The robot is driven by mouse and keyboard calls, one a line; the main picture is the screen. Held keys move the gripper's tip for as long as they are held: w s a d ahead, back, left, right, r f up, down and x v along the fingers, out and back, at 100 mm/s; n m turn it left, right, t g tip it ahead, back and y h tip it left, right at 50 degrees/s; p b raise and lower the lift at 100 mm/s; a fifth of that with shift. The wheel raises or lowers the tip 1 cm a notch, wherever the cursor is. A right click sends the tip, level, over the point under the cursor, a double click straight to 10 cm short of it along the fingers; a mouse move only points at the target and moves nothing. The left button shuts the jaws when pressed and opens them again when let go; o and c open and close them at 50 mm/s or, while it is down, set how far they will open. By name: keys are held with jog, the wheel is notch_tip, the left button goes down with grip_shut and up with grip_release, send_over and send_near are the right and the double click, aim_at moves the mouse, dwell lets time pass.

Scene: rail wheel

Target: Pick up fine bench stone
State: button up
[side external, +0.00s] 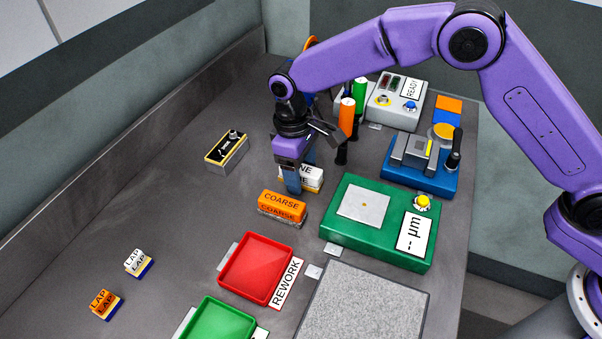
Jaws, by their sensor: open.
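The fine bench stone (314,177) is a small block with a white top, a yellowish side and dark lettering, of which "NE" shows. It rests on the grey bench just behind the orange COARSE stone (283,205). My gripper (296,180) points down at the fine stone and is open. One blue finger crosses in front of the stone's left part and hides some of its lettering. The other finger is mostly hidden, so I cannot tell whether either finger touches the stone.
A green gauge box (345,240) stands close to the right. An orange cylinder (346,118) and a green cylinder (359,94) stand upright behind my gripper. A red REWORK tray (256,268) lies in front. A black-and-yellow box (227,152) sits left.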

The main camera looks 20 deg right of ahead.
aim_at(304, 169)
grip_shut()
jog(key=shift+r, duration=0.1)
dwell(0.3)
jog(key=shift+r, duration=0.25)
notch_tip(304, 169, up, 3)
jog(key=shift+s+d+r, duration=0.1)
jog(key=shift+r, duration=0.1)
jog(key=s+d+r, duration=0.8)
jog(key=s+r, duration=0.1)
jog(key=s, duration=0.2)
jog(key=shift+d+r, duration=0.2)
